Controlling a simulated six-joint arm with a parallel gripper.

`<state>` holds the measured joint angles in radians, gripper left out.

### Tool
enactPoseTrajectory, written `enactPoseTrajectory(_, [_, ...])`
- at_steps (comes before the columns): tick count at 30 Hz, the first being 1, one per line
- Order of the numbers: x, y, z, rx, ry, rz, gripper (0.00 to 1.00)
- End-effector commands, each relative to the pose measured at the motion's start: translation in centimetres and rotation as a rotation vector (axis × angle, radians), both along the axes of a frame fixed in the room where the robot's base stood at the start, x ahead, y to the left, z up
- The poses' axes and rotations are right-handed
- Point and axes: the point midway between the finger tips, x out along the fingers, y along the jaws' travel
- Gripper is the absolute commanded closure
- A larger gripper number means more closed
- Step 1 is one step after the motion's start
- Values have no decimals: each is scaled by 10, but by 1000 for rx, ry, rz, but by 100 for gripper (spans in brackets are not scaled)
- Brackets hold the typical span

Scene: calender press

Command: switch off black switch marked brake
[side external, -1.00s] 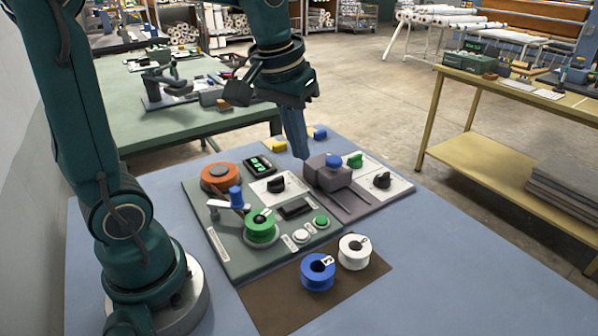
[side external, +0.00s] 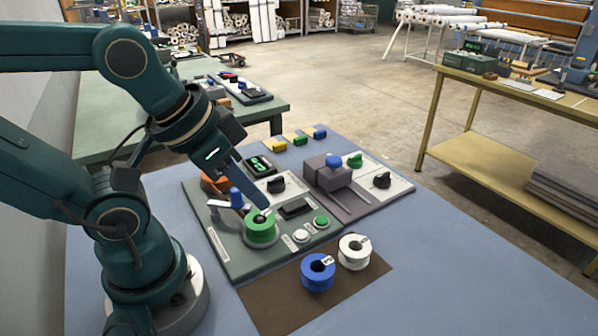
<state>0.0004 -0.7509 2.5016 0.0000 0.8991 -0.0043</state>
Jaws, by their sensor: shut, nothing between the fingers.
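Three black controls could be the switch, but I cannot read a brake label on any. One black knob (side external: 276,184) sits on a white plate in the middle of the panel. Another black knob (side external: 382,180) sits on the right white plate. A flat black rectangular piece (side external: 295,208) lies on the green panel (side external: 236,259); I cannot tell if it is a switch or a display. My gripper (side external: 268,205) is shut and empty, pointing down and right. Its tip is close to the green spool (side external: 262,231) and left of the flat black piece; contact is unclear.
A grey block with a blue knob (side external: 333,160) stands right of the middle knob. A green knob (side external: 355,159), a display (side external: 260,165), a white button (side external: 301,236) and a green button (side external: 321,221) are nearby. Blue (side external: 318,272) and white (side external: 354,252) spools stand in front.

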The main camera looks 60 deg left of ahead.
Motion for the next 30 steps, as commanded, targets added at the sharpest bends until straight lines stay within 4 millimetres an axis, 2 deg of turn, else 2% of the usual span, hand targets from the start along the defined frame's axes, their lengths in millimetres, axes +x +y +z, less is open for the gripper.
enactPoseTrajectory(4, [-4, 0, -1, -40, 21, 76, 100])
enactPoseTrajectory(8, [3, 1, 19, -128, 25, 250, 100])
enactPoseTrajectory(12, [20, 7, 41, -229, 74, 505, 100])
enactPoseTrajectory(18, [51, 21, 61, -329, 151, 846, 100])
enactPoseTrajectory(24, [83, 40, 66, -388, 218, 1139, 100])
enactPoseTrajectory(30, [113, 65, 57, -413, 280, 1376, 100])
